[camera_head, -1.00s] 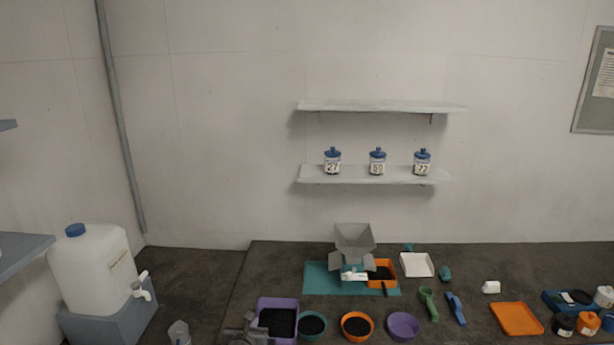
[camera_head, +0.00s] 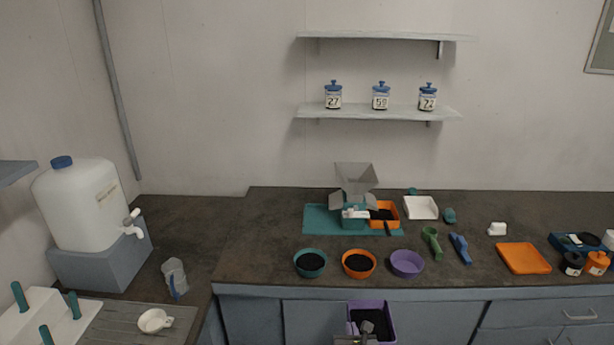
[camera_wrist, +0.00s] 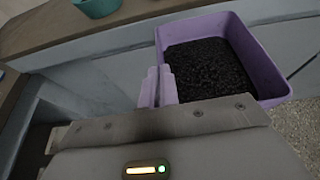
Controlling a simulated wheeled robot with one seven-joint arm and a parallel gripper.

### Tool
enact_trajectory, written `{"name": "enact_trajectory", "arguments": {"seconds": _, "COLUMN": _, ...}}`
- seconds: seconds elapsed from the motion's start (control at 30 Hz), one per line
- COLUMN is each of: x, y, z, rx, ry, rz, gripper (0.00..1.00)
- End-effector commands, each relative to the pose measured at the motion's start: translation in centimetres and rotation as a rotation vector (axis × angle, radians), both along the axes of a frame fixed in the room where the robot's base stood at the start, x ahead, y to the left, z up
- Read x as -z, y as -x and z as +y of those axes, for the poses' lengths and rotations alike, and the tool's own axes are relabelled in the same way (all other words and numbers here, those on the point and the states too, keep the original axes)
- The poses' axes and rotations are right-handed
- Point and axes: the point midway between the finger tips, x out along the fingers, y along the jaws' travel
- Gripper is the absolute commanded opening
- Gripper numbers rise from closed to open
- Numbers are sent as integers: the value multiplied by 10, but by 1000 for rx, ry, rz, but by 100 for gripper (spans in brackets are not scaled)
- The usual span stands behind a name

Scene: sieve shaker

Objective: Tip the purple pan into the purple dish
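The purple pan (camera_head: 383,309) is a square tray with black grains in it. It is held in front of the counter's front edge, below the counter top, and looks about level. My gripper (camera_head: 362,328) is shut on the pan's near left side. The wrist view shows the fingers (camera_wrist: 158,87) at the pan's wall (camera_wrist: 268,75), with the grains still inside. The purple dish (camera_head: 407,263) is a round bowl near the counter's front edge, up and to the right of the pan. It looks empty.
A teal bowl (camera_head: 310,264) and an orange bowl (camera_head: 358,263), both holding black grains, stand left of the purple dish. A green scoop (camera_head: 432,243) and a blue scoop (camera_head: 460,249) lie to its right. The sieve shaker (camera_head: 354,190) stands behind. The counter edge lies just beyond the pan.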

Motion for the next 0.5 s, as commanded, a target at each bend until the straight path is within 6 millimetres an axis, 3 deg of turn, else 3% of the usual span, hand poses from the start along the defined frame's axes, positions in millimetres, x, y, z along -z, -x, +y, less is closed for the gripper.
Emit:
{"name": "enact_trajectory", "arguments": {"seconds": 0.03, "x": 11, "y": 7, "z": -12, "rx": 5, "ry": 2, "rz": -1, "gripper": 0}}
{"name": "enact_trajectory", "arguments": {"seconds": 0.13, "x": 15, "y": 16, "z": -24, "rx": 0, "ry": 1, "rz": -1, "gripper": 0}}
{"name": "enact_trajectory", "arguments": {"seconds": 0.5, "x": 14, "y": 20, "z": -26, "rx": -7, "ry": -1, "rz": -2, "gripper": 0}}
